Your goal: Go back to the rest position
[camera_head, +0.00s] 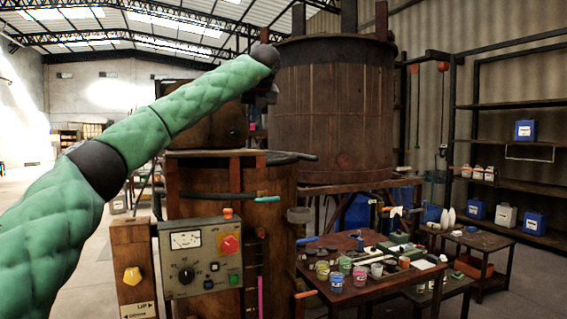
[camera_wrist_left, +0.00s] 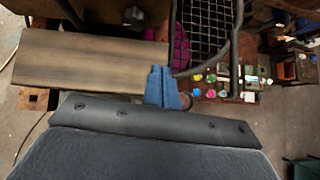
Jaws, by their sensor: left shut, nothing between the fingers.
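My left arm (camera_head: 165,115), in a green quilted cover, reaches in from the left of the head view and rises to the upper middle, in front of the vats. Its gripper is mostly hidden behind the wrist end there. In the left wrist view, my left gripper (camera_wrist_left: 164,86) shows as two blue fingers pressed together, with nothing held. It is high above the vat area. My right arm and gripper are not in view.
A large wooden vat (camera_head: 335,110) stands behind a smaller vat (camera_head: 225,185). A control box (camera_head: 200,256) is in front. A low table (camera_head: 340,292) holds several paint pots and tools. Shelves (camera_head: 510,105) line the right wall. The floor at far left is open.

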